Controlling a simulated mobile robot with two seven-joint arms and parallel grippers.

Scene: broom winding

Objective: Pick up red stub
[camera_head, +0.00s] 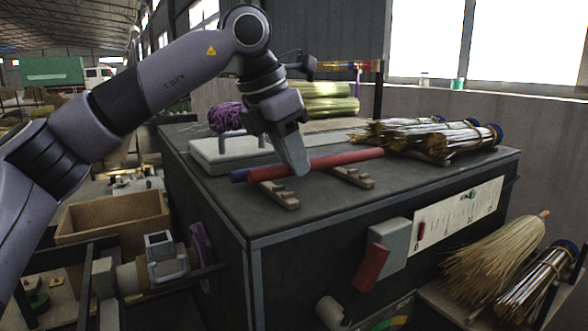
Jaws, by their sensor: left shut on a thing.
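The red stub (346,159) is a long red rod lying across two notched wooden rests on the dark bench top. The fingers hide part of the rod there. The stub appears to be still at the height of the rests. My right gripper is out of view.
The wooden rests (279,194) stand on the bench top (400,185). A pale box-like block (215,158) lies behind the left end. Bundles of bristles (440,140) lie at the back right. The bench's front right top is clear.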

